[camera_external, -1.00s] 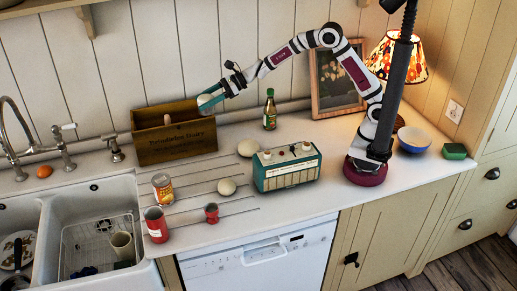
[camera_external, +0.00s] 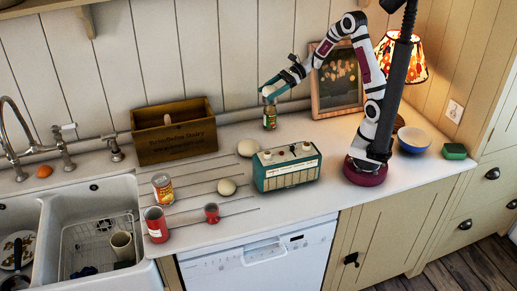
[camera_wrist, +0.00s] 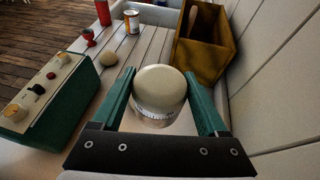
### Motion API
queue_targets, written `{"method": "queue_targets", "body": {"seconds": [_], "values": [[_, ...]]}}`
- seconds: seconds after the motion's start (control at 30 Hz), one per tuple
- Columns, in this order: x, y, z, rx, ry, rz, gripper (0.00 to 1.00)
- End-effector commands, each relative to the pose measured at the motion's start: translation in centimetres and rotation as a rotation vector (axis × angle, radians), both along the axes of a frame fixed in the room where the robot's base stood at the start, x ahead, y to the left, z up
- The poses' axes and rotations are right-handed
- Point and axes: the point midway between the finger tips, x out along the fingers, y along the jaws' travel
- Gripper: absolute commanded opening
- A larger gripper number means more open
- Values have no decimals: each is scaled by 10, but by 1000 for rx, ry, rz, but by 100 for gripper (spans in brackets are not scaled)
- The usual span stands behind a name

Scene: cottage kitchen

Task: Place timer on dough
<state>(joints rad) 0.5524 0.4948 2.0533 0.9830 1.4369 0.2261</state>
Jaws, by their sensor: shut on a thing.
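My gripper (camera_wrist: 160,100) is shut on the timer (camera_wrist: 160,90), which has a cream domed top and a pale, marked lower band. The second dough ball also shows in the wrist view (camera_wrist: 108,59). The timer is held up, apart from both.
The bottle (camera_external: 270,116) stands under my gripper. The green radio (camera_external: 287,168) is in front. A wooden crate (camera_external: 176,143) stands left, with cans (camera_external: 163,187) and (camera_external: 156,224) and a red cup (camera_external: 212,213) before it. A framed picture (camera_external: 337,80) and lamp stand right.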

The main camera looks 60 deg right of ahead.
Motion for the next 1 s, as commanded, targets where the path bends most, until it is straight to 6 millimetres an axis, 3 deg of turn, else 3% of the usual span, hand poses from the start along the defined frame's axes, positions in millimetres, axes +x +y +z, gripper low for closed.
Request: {"method": "queue_targets", "body": {"seconds": [0.1,0.27,0.6,0.7,1.0], "values": [[1,0,-14,2,2,10,0],[1,4,-19,2,1,86,0],[30,93,-75,1,5,88,0],[36,106,-84,1,4,85,0],[38,111,-127,1,3,82,0]]}}
